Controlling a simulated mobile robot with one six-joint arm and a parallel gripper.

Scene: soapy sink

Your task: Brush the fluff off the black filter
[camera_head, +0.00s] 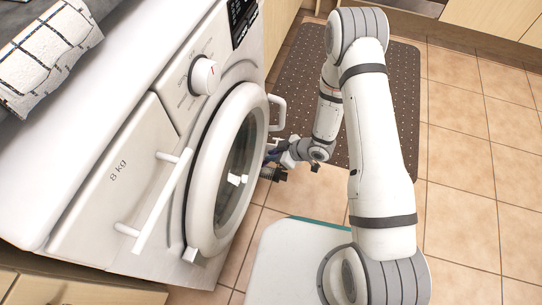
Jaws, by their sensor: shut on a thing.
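My gripper (271,160) is small in view, low beside the right edge of the washing machine's round door. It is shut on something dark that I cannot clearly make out. A small black, ribbed, cylinder-like piece (272,174) shows right at the gripper. I cannot tell whether it is the black filter, a brush or part of the gripper. No fluff can be made out at this size.
The white washing machine (140,140) fills the left, with a shut round door (207,190), white bar handles (160,205) and a knob (204,77). A patterned cloth (45,55) lies on top. A dark dotted mat (400,110) and bare tiles (465,180) lie right.

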